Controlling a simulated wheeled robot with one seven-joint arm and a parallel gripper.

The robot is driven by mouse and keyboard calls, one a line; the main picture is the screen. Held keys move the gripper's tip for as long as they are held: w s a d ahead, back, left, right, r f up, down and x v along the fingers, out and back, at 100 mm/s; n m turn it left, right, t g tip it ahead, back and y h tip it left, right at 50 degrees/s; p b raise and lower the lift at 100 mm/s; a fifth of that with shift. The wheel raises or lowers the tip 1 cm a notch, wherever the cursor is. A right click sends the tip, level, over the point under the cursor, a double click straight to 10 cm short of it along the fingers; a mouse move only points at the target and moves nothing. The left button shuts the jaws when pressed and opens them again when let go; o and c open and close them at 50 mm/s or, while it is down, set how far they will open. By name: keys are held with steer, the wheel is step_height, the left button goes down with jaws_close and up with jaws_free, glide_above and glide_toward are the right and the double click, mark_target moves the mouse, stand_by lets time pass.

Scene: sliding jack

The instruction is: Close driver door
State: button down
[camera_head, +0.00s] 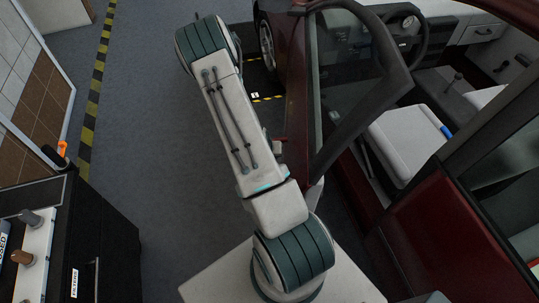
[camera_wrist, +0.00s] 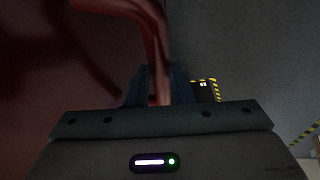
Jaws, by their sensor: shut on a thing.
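The driver door (camera_head: 297,90) of a dark red car stands open in the head view. Its dark window frame (camera_head: 398,72) angles out from the body, and the seat (camera_head: 405,143) shows through the opening. In the wrist view the door's red panel (camera_wrist: 60,70) fills the left side. My gripper (camera_wrist: 161,88) is shut on a curved red edge or handle part of the door, which runs between its two dark fingers. The exact part is hard to tell in the dim light.
A black cabinet (camera_head: 105,235) with items on top stands at the lower left. Brown and white wall panels (camera_head: 35,85) are at the left. Yellow-black floor tape (camera_head: 93,100) runs beside them. Grey floor (camera_head: 165,130) between tape and car is clear.

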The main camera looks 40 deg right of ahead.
steer(key=c, duration=1.3)
jaws_free()
steer(key=shift+w, duration=0.1)
steer(key=shift+r, duration=0.1)
steer(key=v, duration=1.3)
steer(key=shift+a+r+b, duration=0.15)
steer(key=shift+r+b, duration=0.15)
